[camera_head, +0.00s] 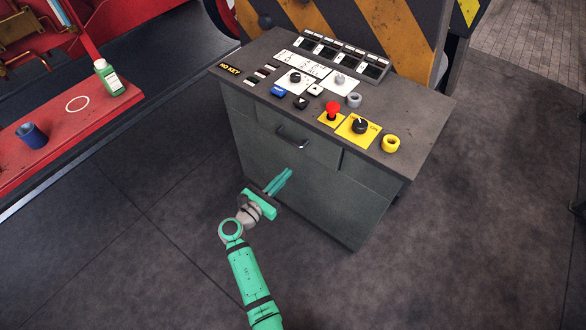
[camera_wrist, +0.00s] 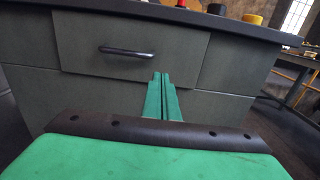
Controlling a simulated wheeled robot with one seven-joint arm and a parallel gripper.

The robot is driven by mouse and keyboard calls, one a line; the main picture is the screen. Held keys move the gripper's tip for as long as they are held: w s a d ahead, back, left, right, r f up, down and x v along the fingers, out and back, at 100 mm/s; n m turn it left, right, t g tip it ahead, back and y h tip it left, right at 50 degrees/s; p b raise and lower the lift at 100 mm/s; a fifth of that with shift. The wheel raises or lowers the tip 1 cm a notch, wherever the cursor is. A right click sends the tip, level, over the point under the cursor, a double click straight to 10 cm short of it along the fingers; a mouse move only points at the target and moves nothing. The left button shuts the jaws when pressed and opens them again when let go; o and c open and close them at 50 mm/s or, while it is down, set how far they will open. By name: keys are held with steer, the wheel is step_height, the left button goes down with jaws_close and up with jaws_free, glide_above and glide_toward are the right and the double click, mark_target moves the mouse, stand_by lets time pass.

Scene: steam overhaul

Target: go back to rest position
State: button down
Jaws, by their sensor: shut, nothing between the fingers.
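My gripper (camera_head: 279,181) is green, shut and empty. In the head view it is in front of the grey cabinet (camera_head: 262,163), below the drawer handle (camera_head: 291,139). In the wrist view my gripper's fingers (camera_wrist: 160,80) lie together and point toward the cabinet front, just right of and below the handle (camera_wrist: 127,51). The drawer (camera_wrist: 95,40) looks closed. Whether the fingertips touch the cabinet cannot be told.
A red bench (camera_head: 75,125) at left holds a green bottle (camera_head: 109,78) and a blue cup (camera_head: 32,135). Floor right of the cabinet is clear.

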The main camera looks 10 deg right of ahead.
steer(key=shift+s+a, duration=0.25)
steer(key=s+a+f+m+y, duration=0.1)
steer(key=s+f+m+y, duration=0.4)
steer(key=s+f, duration=0.7)
steer(key=s+a+f+m+y, duration=0.1)
steer(key=s+a+m+y, duration=0.1)
steer(key=s, duration=0.4)
steer(key=s+a+f+m+y, duration=0.2)
steer(key=s+y, duration=0.1)
steer(key=s, duration=0.2)
steer(key=s+a+r+m+y, duration=0.3)
steer(key=s+r+m, duration=0.5)
steer(key=s, duration=0.4)
steer(key=s+d+r+m+t, duration=0.1)
steer(key=s+r+m, duration=0.3)
steer(key=r, duration=0.4)
steer(key=s+r+m+t, duration=0.2)
steer(key=s+r+m, duration=0.2)
steer(key=r, duration=0.4)
steer(key=shift+s+d+m, duration=0.15)
steer(key=shift+d+m, duration=0.25)
steer(key=shift+m, duration=0.4)
